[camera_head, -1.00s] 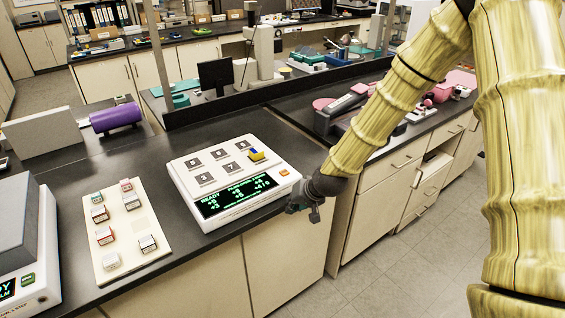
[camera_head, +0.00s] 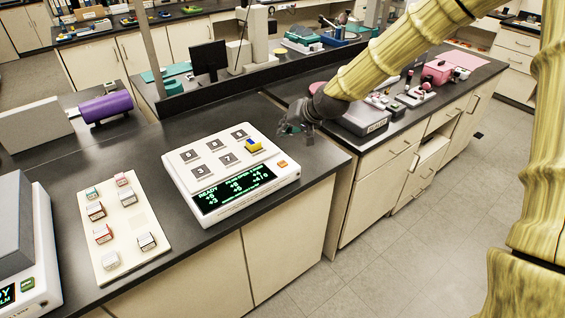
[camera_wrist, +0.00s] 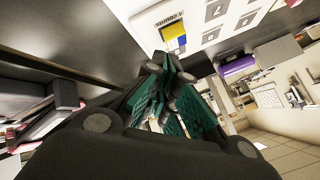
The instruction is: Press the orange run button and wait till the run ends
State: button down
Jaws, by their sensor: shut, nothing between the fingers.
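The stylus profiler (camera_head: 205,211) is a white box on the black bench in the head view. Its dark screen (camera_head: 236,188) shows green text beginning with READY. The orange run button (camera_head: 283,164) is at the right end of its front top edge. A blue and yellow block (camera_head: 254,145) sits on one of the numbered pads. My gripper (camera_head: 284,130) is shut and empty, in the air to the right of the profiler's back right corner, apart from the button. In the wrist view my gripper (camera_wrist: 160,66) points toward the profiler (camera_wrist: 208,40); the button is not clearly seen there.
A cream board (camera_head: 128,250) with several small labelled blocks lies left of the profiler. A grey device (camera_head: 25,260) stands at the far left. A purple cylinder (camera_head: 105,107) lies behind. Pink and grey equipment (camera_head: 365,120) is on the right bench.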

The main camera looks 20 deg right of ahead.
jog(key=b, duration=0.5)
send_over(285, 161)
jog(key=shift+f, duration=4.4)
jog(key=shift+f+b, duration=0.15)
jog(key=shift+b, duration=0.15)
jog(key=shift+f, duration=0.25)
jog(key=shift+s+f, duration=0.1)
jog(key=shift+f, duration=0.25)
jog(key=shift+r, duration=0.1)
jog(key=shift+r+p, duration=0.3)
jog(key=shift+r, duration=0.4)
